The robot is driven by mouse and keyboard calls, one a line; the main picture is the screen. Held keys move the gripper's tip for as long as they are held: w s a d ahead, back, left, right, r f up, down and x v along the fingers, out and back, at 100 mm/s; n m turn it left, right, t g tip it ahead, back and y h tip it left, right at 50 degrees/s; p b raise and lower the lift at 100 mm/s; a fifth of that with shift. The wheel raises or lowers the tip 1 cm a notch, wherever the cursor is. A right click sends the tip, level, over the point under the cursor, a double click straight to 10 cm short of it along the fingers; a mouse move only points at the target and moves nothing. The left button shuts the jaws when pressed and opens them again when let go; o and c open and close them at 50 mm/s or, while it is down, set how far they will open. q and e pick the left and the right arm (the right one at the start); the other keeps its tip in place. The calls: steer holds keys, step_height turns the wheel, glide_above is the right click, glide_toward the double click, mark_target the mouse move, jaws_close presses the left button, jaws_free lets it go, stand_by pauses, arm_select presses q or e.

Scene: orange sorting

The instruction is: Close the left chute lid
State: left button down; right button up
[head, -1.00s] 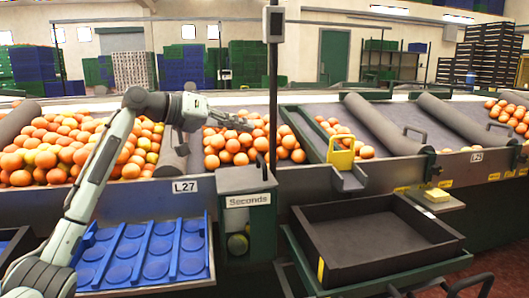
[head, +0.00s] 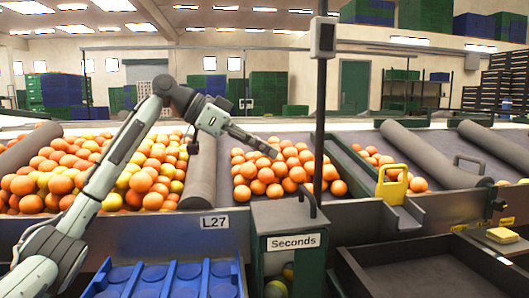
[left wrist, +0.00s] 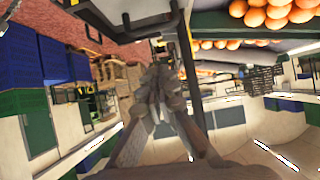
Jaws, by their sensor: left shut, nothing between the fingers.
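A yellow handled flap (head: 392,184) stands upright at the top of a short grey chute (head: 400,217) on the front edge of the sorting line. I take it for the chute lid, but cannot tell for sure that it is the left one. My left gripper (head: 274,152) is shut and empty. In the head view it appears in front of the middle orange pile, left of the yellow flap and clearly apart from it. The left wrist view shows its closed fingers (left wrist: 163,78) touching nothing. My right gripper is not in view.
A green bin marked Seconds (head: 292,242) with an upright handle stands below the line. A dark post (head: 320,120) with a grey box rises behind it. Grey rollers (head: 432,153) divide the orange piles. A blue tray (head: 165,280) and a black tray (head: 440,270) lie lower down.

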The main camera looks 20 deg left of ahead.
mark_target(304, 190)
arm_select(q)
steer(key=w+d+f, duration=0.1)
steer(key=f, duration=0.1)
steer(key=w+d+f, duration=0.1)
steer(key=d+f, duration=0.1)
steer(key=w+d+f, duration=0.1)
steer(key=d+f, duration=0.1)
steer(key=shift+w+f+b, duration=0.25)
steer(key=shift+w+b, duration=0.05)
steer(key=shift+w, duration=0.05)
steer(key=shift+d+f, duration=0.15)
steer(key=shift+f, duration=0.25)
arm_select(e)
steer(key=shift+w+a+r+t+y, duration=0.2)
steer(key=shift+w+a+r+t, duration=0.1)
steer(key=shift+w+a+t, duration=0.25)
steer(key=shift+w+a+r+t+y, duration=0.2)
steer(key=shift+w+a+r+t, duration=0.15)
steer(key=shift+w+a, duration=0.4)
arm_select(q)
steer(key=shift+w, duration=0.1)
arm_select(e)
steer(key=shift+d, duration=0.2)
